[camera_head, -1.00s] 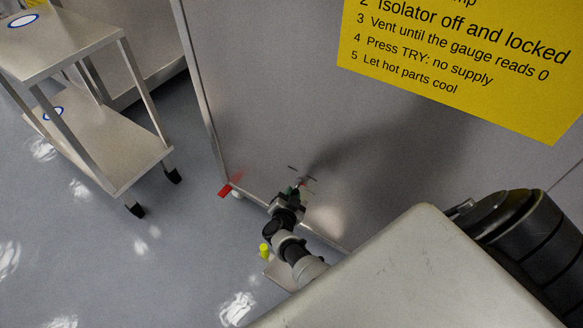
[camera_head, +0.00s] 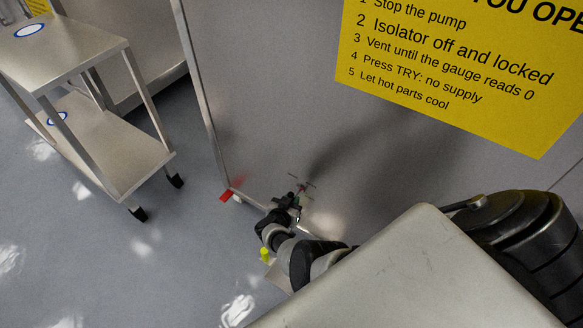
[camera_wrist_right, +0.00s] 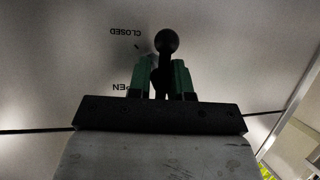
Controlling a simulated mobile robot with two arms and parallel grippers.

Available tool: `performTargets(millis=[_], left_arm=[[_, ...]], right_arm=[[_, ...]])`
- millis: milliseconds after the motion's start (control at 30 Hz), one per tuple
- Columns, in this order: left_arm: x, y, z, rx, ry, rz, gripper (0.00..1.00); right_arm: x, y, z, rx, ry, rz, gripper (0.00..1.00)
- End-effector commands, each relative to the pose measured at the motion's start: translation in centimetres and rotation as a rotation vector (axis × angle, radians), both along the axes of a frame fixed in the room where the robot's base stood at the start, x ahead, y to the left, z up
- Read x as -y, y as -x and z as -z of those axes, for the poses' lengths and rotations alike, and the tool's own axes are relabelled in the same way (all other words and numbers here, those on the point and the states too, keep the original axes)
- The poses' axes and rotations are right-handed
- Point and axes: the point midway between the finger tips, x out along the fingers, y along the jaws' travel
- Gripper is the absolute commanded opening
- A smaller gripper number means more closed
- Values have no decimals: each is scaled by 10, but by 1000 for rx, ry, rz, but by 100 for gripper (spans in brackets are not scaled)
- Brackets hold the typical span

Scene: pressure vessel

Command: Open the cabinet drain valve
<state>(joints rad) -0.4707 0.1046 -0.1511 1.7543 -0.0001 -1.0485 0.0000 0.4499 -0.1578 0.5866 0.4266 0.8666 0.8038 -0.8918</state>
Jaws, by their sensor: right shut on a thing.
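The drain valve handle is a dark lever with a ball end (camera_wrist_right: 167,41) in the right wrist view. My right gripper (camera_wrist_right: 165,66) is shut on it, with one green finger on each side and the ball showing beyond the fingertips. The word CLOSED (camera_wrist_right: 125,32) appears upside down on the panel left of the ball. A second label, partly hidden by the gripper, reads "PEN" (camera_wrist_right: 121,87). In the head view, my right gripper (camera_head: 297,194) is small at the low front of the grey cabinet (camera_head: 260,110); the handle is hard to make out there. My left gripper is not in view.
A yellow sign (camera_head: 450,75) with numbered steps is on the cabinet front. A two-shelf metal trolley (camera_head: 105,160) stands left of the cabinet. A red piece (camera_head: 227,195) is at the cabinet's lower left corner, and a small yellow piece (camera_head: 264,254) is beside my arm. The floor at lower left is clear.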

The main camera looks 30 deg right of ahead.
Motion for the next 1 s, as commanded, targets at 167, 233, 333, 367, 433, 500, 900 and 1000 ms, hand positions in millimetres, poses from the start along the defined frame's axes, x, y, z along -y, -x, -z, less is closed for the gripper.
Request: performTargets(millis=[167, 233, 333, 367, 433, 500, 900, 1000], left_arm=[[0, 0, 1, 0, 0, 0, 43], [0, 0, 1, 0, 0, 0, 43], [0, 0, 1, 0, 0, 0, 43], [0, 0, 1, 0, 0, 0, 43], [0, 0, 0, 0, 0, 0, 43], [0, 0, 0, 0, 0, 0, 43], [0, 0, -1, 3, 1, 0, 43], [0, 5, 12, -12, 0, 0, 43]], right_arm=[[-3, -6, -4, 3, 2, -14, 0], [-3, -6, -4, 3, 1, -14, 0], [-3, -7, -4, 4, 1, -14, 0], [-3, -7, -4, 4, 1, -14, 0], [-3, -6, -4, 4, 1, -14, 29], [-3, -6, -3, 4, 1, -12, 39], [-1, -2, -3, 0, 0, -4, 39], [-2, 0, -5, 0, 0, -4, 39]])
